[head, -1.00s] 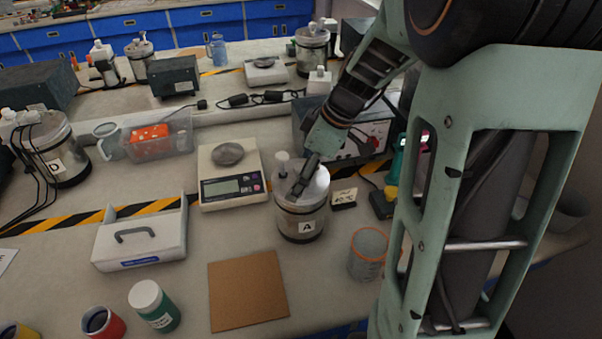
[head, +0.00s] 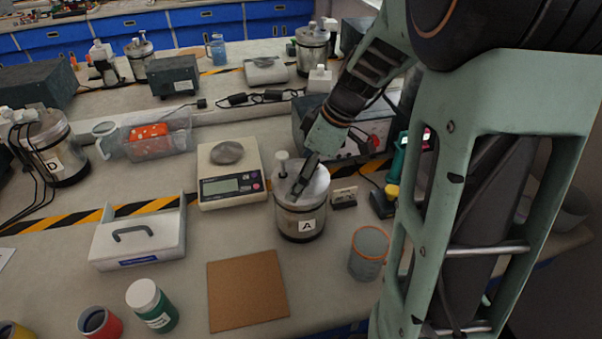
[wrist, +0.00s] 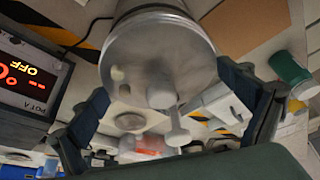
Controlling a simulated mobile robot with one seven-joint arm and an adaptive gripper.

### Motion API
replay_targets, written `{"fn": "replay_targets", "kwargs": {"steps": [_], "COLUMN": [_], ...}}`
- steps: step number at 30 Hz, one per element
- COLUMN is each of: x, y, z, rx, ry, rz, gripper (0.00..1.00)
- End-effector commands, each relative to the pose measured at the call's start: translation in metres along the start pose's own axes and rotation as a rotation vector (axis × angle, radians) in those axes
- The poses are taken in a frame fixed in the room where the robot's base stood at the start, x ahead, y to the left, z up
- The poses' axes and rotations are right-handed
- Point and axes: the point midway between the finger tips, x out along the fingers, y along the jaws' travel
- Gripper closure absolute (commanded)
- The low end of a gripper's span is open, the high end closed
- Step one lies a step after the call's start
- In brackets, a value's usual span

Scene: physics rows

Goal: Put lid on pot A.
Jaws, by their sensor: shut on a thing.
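Pot A (head: 301,222), a clear and metal vessel labelled "A", stands on the bench right of the scale. A round grey lid (head: 312,183) with a white post (head: 283,160) is over its mouth; I cannot tell whether it sits flush. My gripper (head: 298,189) reaches down onto the lid's top from the upper right and is shut on the lid. In the wrist view the lid's shiny face (wrist: 150,50) and knob lie between my two fingers, which hide part of its edges.
The scale (head: 231,188) stands left of the pot. A small sign (head: 343,198) and an orange-rimmed beaker (head: 369,253) stand to its right. A brown square mat (head: 247,291) lies in front. Pot D (head: 62,166) is far left.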

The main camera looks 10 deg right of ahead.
Motion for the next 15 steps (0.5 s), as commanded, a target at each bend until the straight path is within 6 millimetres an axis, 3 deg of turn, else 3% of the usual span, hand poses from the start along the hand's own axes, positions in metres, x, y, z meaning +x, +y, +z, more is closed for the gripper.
{"fn": "replay_targets", "kwargs": {"steps": [11,12,15], "x": [-0.0004,-0.0004,-0.0003], "y": [0.0003,0.0003,0.0003], "z": [-0.0004,-0.0003,-0.0003], "rx": [0.000,0.000,0.000], "ry": [0.001,0.001,0.001], "rz": [0.001,0.001,0.001], "gripper": [0.35,0.00,0.00]}}
